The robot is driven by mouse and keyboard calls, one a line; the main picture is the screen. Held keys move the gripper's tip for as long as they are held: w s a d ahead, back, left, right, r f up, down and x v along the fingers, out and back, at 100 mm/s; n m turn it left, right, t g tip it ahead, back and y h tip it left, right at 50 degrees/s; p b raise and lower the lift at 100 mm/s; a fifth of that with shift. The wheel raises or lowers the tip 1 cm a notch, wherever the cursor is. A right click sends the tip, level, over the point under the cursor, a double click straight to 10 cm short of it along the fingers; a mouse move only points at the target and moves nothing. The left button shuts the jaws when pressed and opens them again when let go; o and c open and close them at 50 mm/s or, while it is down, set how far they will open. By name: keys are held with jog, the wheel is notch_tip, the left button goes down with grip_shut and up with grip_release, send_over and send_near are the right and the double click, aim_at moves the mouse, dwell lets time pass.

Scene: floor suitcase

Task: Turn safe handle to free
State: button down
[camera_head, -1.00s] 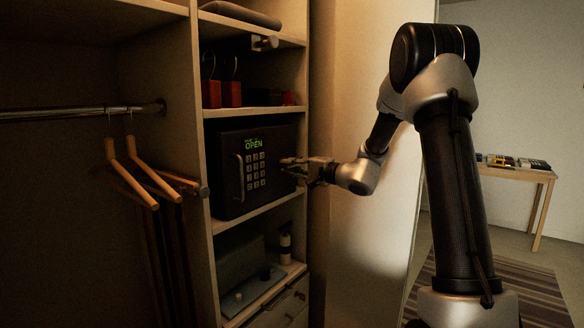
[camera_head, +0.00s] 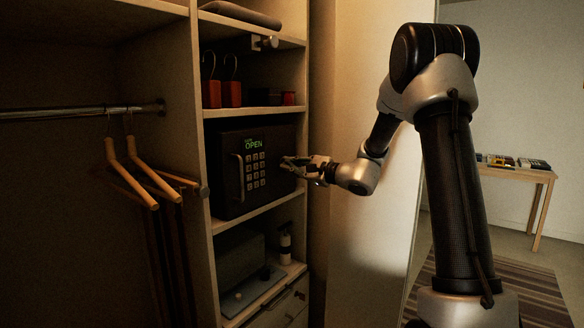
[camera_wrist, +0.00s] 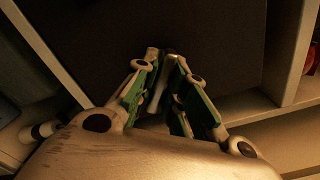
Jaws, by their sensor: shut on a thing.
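The dark safe (camera_head: 230,152) sits on a closet shelf. Its green display (camera_head: 254,144) reads OPEN, above a keypad (camera_head: 256,170). A vertical pale bar (camera_head: 240,178) is on the left of its front. My gripper (camera_head: 288,162) is at the right side of the safe's front. In the wrist view, my gripper (camera_wrist: 160,85) has its green-sided fingers closed in around a small pale lever (camera_wrist: 156,98), which looks like the safe handle, against the safe's dark face (camera_wrist: 215,45). The fingers hide much of the lever, so its exact angle is unclear.
Wooden hangers (camera_head: 150,175) hang from a rail (camera_head: 80,112) on the left. Red boxes (camera_head: 230,94) stand on the shelf above. A grey box (camera_head: 238,255) and a bottle (camera_head: 285,243) are below. A pale panel (camera_head: 365,210) stands right of the shelves.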

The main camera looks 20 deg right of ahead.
jog(key=m, duration=0.5)
jog(key=shift+m, duration=2.5)
jog(key=c, duration=1.4)
grip_release()
jog(key=shift+s+d, duration=0.1)
jog(key=v, duration=1.1)
jog(key=shift+s+d, duration=0.2)
jog(key=shift+s, duration=0.1)
